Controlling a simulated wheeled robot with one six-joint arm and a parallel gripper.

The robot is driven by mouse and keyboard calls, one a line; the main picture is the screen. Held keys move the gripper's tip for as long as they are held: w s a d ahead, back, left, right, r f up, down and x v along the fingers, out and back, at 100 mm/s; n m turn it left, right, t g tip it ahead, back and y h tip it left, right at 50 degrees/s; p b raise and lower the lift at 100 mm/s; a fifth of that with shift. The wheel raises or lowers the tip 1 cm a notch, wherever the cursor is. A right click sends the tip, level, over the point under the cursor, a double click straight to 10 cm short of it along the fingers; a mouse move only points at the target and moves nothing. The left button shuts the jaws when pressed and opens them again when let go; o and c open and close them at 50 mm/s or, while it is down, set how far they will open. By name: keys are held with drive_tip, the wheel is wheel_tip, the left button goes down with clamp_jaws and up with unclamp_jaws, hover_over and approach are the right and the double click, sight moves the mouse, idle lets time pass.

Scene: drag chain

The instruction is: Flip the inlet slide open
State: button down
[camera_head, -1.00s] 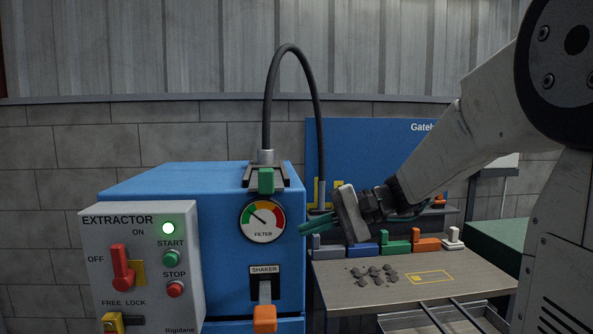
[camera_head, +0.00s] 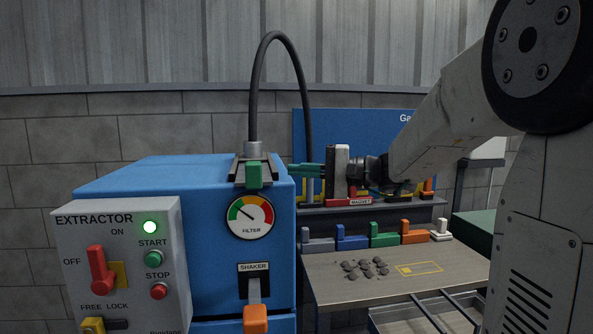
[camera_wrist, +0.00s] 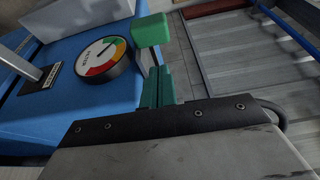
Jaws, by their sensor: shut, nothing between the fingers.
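The inlet slide's green handle (camera_head: 254,174) sits at the front of a dark track (camera_head: 238,167) on top of the blue extractor, at the foot of the grey hose fitting. In the wrist view the green handle block (camera_wrist: 152,30) is just beyond my fingertips. My gripper (camera_head: 292,170) is level, pointing left at about the handle's height, a short gap to its right in the head view. Its green fingers (camera_wrist: 157,84) are together and empty. I cannot tell whether the fingers touch the handle in depth.
The filter gauge (camera_head: 250,216) and shaker lever (camera_head: 255,318) are on the extractor's front. The red power lever (camera_head: 101,270) is on the control panel at left. A bench (camera_head: 345,291) with dark lumps and several coloured blocks stands at right.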

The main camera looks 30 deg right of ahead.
sight(268, 180)
drive_tip(key=x, duration=0.7)
drive_tip(key=shift+w+a, duration=0.15)
drive_tip(key=shift+a, duration=0.15)
drive_tip(key=s+a, duration=0.2)
drive_tip(key=s, duration=0.5)
drive_tip(key=shift+a, duration=0.15)
drive_tip(key=shift+s+f, duration=0.1)
